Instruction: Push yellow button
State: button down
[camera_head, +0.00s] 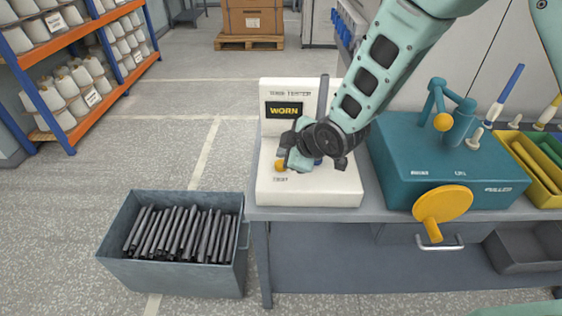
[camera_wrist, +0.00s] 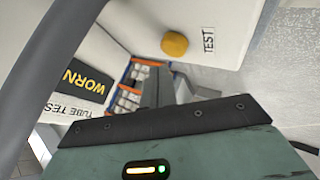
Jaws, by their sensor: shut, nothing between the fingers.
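The yellow button (camera_head: 281,165) sits on the front left of the white tube tester (camera_head: 312,192), beside the word TEST. It also shows in the wrist view as a round yellow knob (camera_wrist: 174,44) near the top middle. The tester's display (camera_head: 284,110) reads WORN. My gripper (camera_head: 290,160) is shut and empty, low over the tester's front and right beside the button in the head view. In the wrist view a gap shows between my gripper and the button. My arm hides part of the tester's right side.
A dark tube (camera_head: 323,95) stands upright on the tester. A teal puller machine (camera_head: 440,165) with a yellow handwheel (camera_head: 442,205) stands to the right on the bench. A grey bin (camera_head: 172,272) of dark tubes is on the floor at left. Shelves of bobbins (camera_head: 75,75) stand behind.

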jog(key=shift+r+p, duration=1.3)
jog(key=shift+r, duration=1)
jog(key=shift+s+r, duration=0.1)
jog(key=shift+r, duration=0.05)
jog(key=s+d+r+m+g+h, duration=0.1)
jog(key=s+d+r+m+g, duration=0.1)
jog(key=s, duration=0.8)
jog(key=s+d+r+m+g+h, duration=0.2)
jog(key=s+d+r+m, duration=0.2)
jog(key=s, duration=0.5)
jog(key=s+d+r+m+g+h, duration=0.2)
jog(key=s+d+r+m+g, duration=0.1)
jog(key=s+d, duration=0.4)
jog(key=s, duration=0.3)
jog(key=shift+s+r, duration=0.3)
jog(key=shift+s, duration=0.05)
